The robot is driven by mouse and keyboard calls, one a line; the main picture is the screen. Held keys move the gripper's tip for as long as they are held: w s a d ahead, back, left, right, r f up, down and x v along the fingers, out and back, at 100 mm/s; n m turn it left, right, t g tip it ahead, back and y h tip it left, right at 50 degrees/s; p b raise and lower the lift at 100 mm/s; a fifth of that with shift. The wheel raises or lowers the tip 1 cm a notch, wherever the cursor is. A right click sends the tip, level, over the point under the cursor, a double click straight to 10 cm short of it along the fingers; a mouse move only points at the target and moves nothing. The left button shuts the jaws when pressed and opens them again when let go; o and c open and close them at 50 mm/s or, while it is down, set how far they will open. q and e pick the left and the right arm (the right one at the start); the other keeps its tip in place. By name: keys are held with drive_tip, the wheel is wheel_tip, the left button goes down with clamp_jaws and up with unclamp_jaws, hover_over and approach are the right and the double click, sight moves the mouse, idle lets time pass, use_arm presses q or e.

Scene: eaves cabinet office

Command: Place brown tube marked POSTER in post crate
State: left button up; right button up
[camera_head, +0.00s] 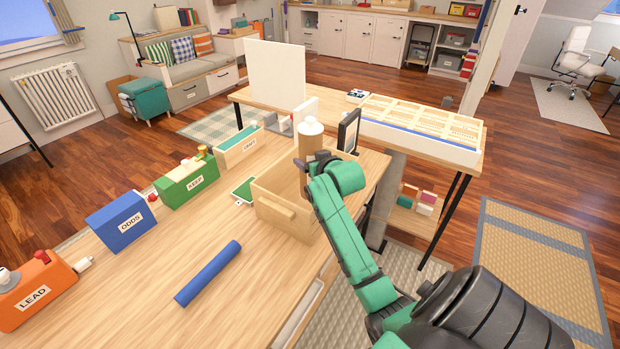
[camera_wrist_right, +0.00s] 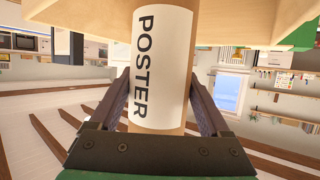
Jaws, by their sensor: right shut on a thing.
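My right gripper (camera_head: 318,162) is shut on the brown tube (camera_head: 311,142), which stands roughly upright with a pale top end. In the right wrist view the tube's white label (camera_wrist_right: 160,65) reads POSTER, between the two dark fingers (camera_wrist_right: 160,100). An open light wooden crate (camera_head: 283,215) with a front handle stands on the desk; no marking on it is readable. The tube shows over or behind the crate's far right part. Its lower end is hidden by my gripper, so I cannot tell whether it is inside. My left gripper is not in view.
A blue tube (camera_head: 208,272) lies on the desk (camera_head: 140,290) left of the crate. Orange LEAD (camera_head: 35,290), blue ODDS (camera_head: 122,220) and green KEEP (camera_head: 187,182) boxes line the far left edge. A dark frame (camera_head: 349,130) stands behind my gripper. The desk's front middle is clear.

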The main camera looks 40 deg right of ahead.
wheel_tip(320, 180, down, 6)
drive_tip(key=shift+f, duration=0.15)
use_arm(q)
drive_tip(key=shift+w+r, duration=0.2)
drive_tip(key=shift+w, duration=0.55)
use_arm(e)
drive_tip(key=shift+f, duration=0.2)
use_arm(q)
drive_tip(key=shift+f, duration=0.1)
use_arm(e)
drive_tip(key=shift+f, duration=0.15)
drive_tip(key=o, duration=1.3)
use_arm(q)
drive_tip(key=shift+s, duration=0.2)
use_arm(e)
drive_tip(key=shift+r, duration=0.2)
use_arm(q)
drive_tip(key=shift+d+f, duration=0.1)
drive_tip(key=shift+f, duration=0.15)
use_arm(e)
drive_tip(key=v, duration=1.2)
drive_tip(key=shift+f, duration=0.1)
